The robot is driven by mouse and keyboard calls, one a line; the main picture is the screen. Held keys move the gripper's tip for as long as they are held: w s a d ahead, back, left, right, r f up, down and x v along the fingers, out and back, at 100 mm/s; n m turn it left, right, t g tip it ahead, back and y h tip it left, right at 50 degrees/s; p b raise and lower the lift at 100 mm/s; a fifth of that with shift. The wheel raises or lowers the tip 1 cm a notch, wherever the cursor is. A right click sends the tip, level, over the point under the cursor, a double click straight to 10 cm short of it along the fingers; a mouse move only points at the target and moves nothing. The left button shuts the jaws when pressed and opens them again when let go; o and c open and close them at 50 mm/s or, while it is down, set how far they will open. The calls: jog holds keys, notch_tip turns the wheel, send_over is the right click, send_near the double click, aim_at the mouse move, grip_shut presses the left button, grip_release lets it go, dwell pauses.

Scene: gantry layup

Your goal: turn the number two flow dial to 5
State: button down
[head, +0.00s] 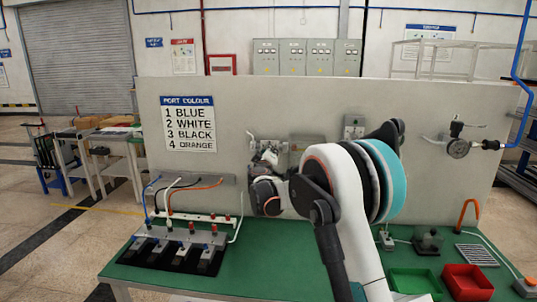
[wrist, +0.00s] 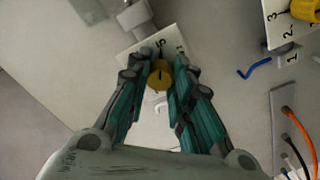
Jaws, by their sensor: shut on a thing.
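A yellow dial (wrist: 160,78) sits on a white number plate (wrist: 142,50) in the wrist view. A 5 shows on the plate just beyond the dial, and another mark beside it is too small to read. A dark line on the dial points roughly toward the 5; exact alignment is hard to tell. My gripper (wrist: 159,82) is shut on this dial, with teal-padded fingers on both sides. In the head view my gripper (head: 268,160) is at the grey panel (head: 250,105), partly hidden by my arm. I cannot read the dial's own number.
A second yellow dial (wrist: 306,10) has a plate showing 3, 2 and 1. A port colour sign (head: 189,124) lists 1 blue, 2 white, 3 black, 4 orange. Coloured hoses (head: 196,187) and a gauge (head: 458,148) flank my arm. Green and red trays (head: 468,281) stand on the green bench.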

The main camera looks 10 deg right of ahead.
jog(key=shift+f, duration=0.15)
jog(key=c, duration=1.4)
grip_release()
jog(key=shift+s, duration=0.1)
jog(key=v, duration=1.2)
